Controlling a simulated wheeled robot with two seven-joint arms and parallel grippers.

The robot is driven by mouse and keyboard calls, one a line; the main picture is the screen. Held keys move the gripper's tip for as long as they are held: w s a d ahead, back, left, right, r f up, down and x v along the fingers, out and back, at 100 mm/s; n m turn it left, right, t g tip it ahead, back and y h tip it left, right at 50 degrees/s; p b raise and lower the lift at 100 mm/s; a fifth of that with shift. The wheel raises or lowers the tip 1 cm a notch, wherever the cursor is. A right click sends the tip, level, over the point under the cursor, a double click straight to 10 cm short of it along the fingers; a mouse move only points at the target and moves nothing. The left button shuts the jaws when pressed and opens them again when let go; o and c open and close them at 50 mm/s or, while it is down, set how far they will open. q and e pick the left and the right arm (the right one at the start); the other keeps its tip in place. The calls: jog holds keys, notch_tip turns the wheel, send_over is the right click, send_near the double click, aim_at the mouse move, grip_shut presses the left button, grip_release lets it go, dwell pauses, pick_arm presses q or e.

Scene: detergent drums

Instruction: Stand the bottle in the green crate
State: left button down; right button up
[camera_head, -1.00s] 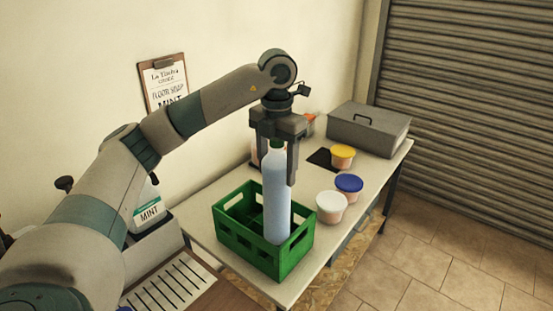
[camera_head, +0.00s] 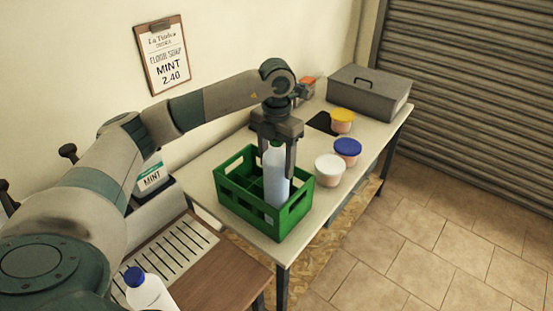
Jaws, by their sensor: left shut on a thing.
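The green crate (camera_head: 246,204) stands on the pale table, with dividers inside. My left gripper (camera_head: 277,158) points down over the crate and is shut on the upper part of a pale blue bottle (camera_head: 275,188). The bottle is upright, in the crate's near right part. Its lower end is hidden behind the crate's front walls, so I cannot tell whether it touches the floor of the crate. My right gripper is not in view.
Tubs with white (camera_head: 329,168), blue (camera_head: 347,147) and yellow (camera_head: 342,116) lids stand right of the crate. A grey metal box (camera_head: 368,95) is at the back. A blue-capped bottle (camera_head: 147,290) and a MINT container (camera_head: 151,175) are at left.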

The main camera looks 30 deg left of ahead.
aim_at(276, 186)
pick_arm(q)
jog(key=shift+f+p, duration=0.35)
jog(key=shift+f, duration=0.2)
jog(key=shift+f+p, duration=0.35)
jog(key=shift+f, duration=1.05)
jog(key=c, duration=0.6)
grip_release()
